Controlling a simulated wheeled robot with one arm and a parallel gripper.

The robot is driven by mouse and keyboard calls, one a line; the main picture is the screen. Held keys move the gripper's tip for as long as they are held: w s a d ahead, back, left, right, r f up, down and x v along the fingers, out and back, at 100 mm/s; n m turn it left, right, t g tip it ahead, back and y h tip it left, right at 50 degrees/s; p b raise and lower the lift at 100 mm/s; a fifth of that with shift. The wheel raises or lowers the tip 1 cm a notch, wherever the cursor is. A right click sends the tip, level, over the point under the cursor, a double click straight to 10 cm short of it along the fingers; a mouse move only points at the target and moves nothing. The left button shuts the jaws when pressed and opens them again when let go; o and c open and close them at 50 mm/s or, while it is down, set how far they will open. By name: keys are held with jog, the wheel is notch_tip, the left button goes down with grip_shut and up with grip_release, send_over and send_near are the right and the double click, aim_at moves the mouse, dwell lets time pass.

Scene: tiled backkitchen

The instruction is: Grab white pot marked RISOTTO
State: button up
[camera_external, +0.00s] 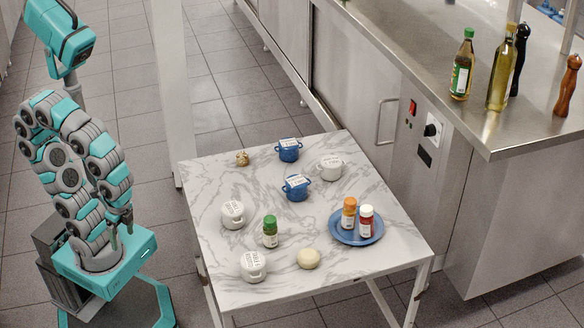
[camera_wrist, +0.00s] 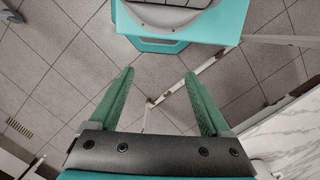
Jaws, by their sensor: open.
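Three white lidded pots with labels stand on the marble table: one at the back right (camera_external: 331,168), one at the left (camera_external: 232,215) and one at the front left (camera_external: 253,267). The lettering is too small for me to tell which reads RISOTTO. My gripper (camera_wrist: 159,76) is open and empty in the wrist view, with its green fingers apart above the tiled floor. In the external view my arm is folded over its base, left of the table and away from all the pots.
The marble table (camera_external: 300,228) also bears two blue pots (camera_external: 289,150) (camera_external: 297,188), a green-capped jar (camera_external: 270,232), a round pale item (camera_external: 308,258), a small brown item (camera_external: 242,158) and a blue plate (camera_external: 344,237) with two jars. A steel counter (camera_external: 440,120) stands behind at right.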

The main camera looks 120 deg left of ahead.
dwell(0.3)
jog(key=shift+o, duration=1.4)
